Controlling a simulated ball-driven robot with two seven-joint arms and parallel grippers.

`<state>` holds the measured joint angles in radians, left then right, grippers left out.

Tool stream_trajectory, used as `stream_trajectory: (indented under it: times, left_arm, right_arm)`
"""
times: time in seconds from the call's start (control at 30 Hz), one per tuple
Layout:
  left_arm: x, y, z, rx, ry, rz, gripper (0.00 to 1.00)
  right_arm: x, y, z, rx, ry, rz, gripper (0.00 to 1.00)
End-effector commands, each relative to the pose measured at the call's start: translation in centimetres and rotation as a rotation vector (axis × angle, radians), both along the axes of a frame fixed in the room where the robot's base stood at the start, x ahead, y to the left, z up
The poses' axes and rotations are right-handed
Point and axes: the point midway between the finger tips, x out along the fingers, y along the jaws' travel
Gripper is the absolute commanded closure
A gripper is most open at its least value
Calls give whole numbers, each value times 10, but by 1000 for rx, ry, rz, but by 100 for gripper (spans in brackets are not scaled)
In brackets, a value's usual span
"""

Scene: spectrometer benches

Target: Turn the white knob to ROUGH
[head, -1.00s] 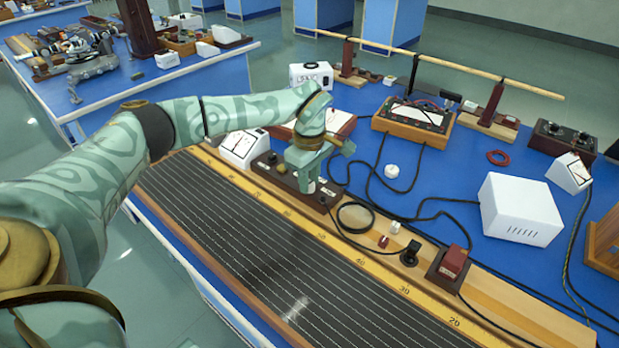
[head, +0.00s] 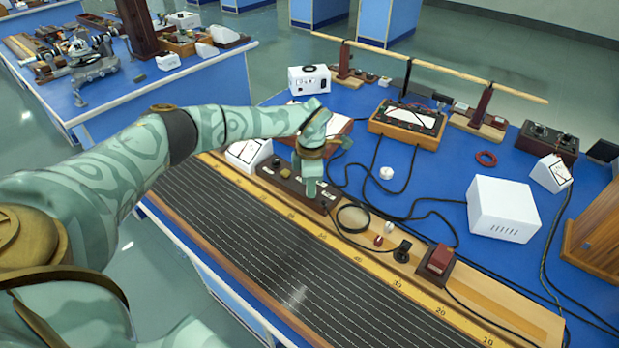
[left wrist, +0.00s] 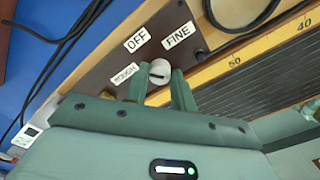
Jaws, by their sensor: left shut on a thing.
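In the left wrist view the white knob (left wrist: 159,69) sits on a dark brown control panel (left wrist: 103,71). The panel has white labels OFF (left wrist: 136,39), FINE (left wrist: 177,35) and ROUGH (left wrist: 125,74). A dark line crosses the knob's face; which label it points to I cannot tell. My left gripper (left wrist: 160,84) is shut on the knob, one finger on each side, with the ROUGH label just left of the fingers. In the head view my left gripper (head: 310,190) reaches down onto the panel (head: 272,174) and hides the knob. My right gripper is not in view.
A white meter box (head: 246,153) stands left of the panel. A black cable ring (head: 353,217) and a red block (head: 437,260) lie to its right along the yellow scale. A white box (head: 503,208) stands farther right. The ribbed dark surface in front is clear.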

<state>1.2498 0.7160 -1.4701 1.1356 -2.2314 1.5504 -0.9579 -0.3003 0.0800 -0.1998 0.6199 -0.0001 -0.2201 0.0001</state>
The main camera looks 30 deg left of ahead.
Motion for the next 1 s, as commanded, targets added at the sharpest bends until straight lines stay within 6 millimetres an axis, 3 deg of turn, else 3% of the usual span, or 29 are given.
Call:
stream_trajectory:
  times: [0.4,1.0]
  left_arm:
    - [1,0,3,1,-4,270,98]
    - [2,1,1,0,-5,350,98]
  right_arm:
    - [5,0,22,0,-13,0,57]
    - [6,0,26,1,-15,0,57]
